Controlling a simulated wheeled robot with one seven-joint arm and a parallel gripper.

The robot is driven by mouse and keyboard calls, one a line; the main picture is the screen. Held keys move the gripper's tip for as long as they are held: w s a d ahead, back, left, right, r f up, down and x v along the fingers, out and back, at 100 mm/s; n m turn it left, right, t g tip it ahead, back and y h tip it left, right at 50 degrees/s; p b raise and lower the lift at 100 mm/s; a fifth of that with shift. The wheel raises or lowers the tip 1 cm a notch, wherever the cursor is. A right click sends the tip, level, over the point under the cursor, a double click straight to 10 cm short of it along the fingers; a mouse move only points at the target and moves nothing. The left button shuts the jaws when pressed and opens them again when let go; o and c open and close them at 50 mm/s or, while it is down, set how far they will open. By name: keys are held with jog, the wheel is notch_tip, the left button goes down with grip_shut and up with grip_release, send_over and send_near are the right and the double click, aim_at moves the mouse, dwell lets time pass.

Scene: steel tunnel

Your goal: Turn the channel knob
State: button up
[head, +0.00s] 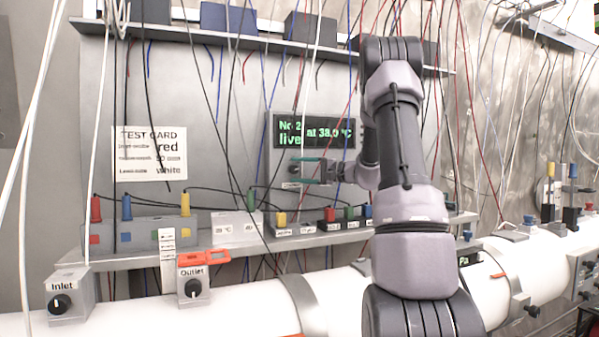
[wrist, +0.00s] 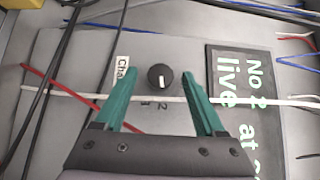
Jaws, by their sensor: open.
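The channel knob (wrist: 160,77) is a round black knob with a white pointer line on a grey panel. In the wrist view it sits between the two teal fingertips of my gripper (wrist: 159,68), with a gap on each side. Beside it is a label partly hidden by the left finger, reading "Cha", and a printed number 2. The display (wrist: 238,100) next to it shows green text, "No 2" and "live". In the head view my gripper (head: 308,171) is open at the panel below the display (head: 314,132), its fingers one above the other.
A white cable (wrist: 75,97) and a red cable (wrist: 60,88) cross near the fingers. Many cables hang in front of the shelf (head: 150,262). The Inlet box (head: 69,298) and Outlet box (head: 193,285) with knobs sit on the white pipe (head: 245,308).

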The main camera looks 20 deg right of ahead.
jog(key=v, duration=1)
jog(key=shift+s+d, duration=0.25)
jog(key=shift+s, duration=0.05)
